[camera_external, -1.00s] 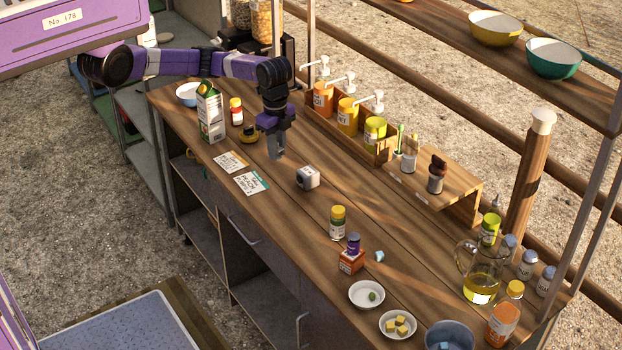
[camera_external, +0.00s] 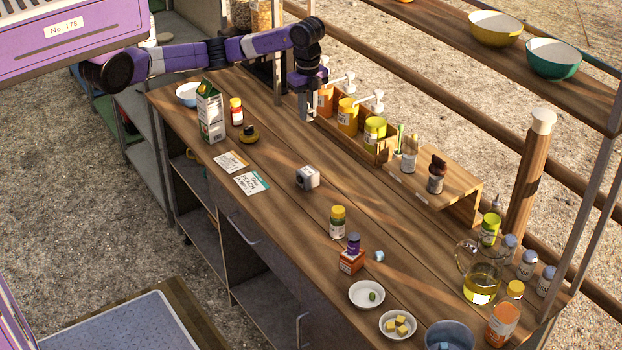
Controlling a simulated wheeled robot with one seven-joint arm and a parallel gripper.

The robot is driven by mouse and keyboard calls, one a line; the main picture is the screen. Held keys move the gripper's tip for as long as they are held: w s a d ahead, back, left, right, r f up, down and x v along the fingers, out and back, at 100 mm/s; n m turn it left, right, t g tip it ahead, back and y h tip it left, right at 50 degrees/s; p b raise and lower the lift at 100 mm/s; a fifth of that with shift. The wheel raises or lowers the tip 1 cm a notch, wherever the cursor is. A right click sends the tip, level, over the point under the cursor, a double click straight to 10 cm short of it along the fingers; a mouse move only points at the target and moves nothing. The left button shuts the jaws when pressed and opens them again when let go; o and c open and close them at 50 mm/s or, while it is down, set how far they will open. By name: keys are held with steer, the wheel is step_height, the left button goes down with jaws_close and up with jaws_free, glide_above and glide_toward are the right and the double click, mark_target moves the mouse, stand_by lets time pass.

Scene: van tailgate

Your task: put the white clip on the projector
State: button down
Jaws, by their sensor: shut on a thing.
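The projector (camera_external: 308,177), a small white and grey box with a dark round face, sits on the middle of the wooden counter. My gripper (camera_external: 306,116) is at the back edge of the counter, beside the pump bottles, pointing down. It is behind the projector and apart from it. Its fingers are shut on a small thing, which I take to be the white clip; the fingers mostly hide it. I see no other white clip on the counter.
A rack with pump bottles (camera_external: 348,115) stands close to the right of my gripper. A yellow-lidded jar (camera_external: 337,222) stands in front of the projector. The counter around the projector is clear.

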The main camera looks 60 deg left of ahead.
mark_target(308, 172)
step_height(308, 172, down, 19)
steer(key=shift+r+p, duration=0.1)
steer(key=shift+p, duration=0.35)
steer(key=shift+f, duration=0.2)
steer(key=c, duration=1.3)
jaws_free()
